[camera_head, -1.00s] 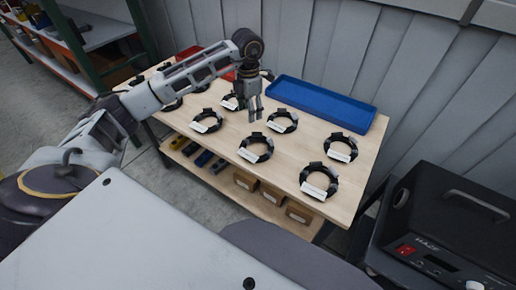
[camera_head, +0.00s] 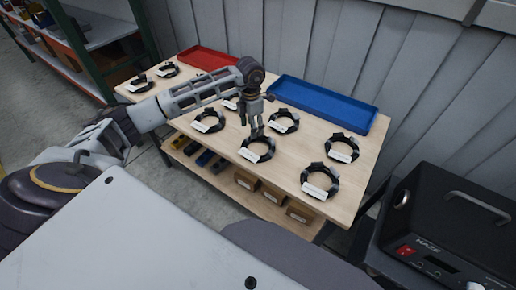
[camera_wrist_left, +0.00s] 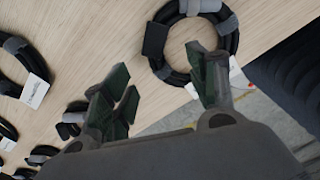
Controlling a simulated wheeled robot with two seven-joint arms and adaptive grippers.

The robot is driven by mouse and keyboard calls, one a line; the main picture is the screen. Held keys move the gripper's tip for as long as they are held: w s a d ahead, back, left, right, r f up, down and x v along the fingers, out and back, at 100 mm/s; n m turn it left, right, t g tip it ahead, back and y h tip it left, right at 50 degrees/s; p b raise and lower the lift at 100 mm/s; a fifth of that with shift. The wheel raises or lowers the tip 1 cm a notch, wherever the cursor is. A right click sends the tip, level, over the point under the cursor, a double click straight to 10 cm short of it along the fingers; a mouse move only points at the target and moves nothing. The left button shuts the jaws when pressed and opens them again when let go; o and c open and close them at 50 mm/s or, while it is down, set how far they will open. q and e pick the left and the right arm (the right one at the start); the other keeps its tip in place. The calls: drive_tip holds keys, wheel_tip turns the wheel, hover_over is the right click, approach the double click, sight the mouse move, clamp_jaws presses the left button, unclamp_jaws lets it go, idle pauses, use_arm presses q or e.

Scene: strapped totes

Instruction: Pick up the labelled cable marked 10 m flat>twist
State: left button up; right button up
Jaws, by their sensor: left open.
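Several black coiled cables with white labels lie on the wooden table; the label print is too small to read, so I cannot tell which is marked 10 m flat>twist. My left gripper (camera_head: 257,131) is open and empty, just above the far edge of the front-middle coil (camera_head: 270,151). In the left wrist view my left gripper (camera_wrist_left: 162,88) has its fingers spread; one finger overlaps the lower edge of a coil (camera_wrist_left: 233,42), and its label is partly hidden behind that finger. Other coils sit at the front right (camera_head: 333,188) and right (camera_head: 354,150). My right gripper is out of view.
A blue tray (camera_head: 325,98) lies along the back of the table (camera_head: 300,150) and a red tray (camera_head: 208,58) at its back left. Boxes (camera_head: 272,195) stand on the lower shelf. A black case (camera_head: 455,220) stands at the right.

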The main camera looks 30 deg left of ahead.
use_arm(q)
drive_tip(key=shift+f, duration=0.35)
drive_tip(key=shift+s+f+p, duration=0.1)
drive_tip(key=shift+f+p, duration=0.2)
drive_tip(key=shift+f, duration=2.3)
clamp_jaws()
drive_tip(key=shift+r, duration=0.15)
wheel_tip(320, 180, up, 10)
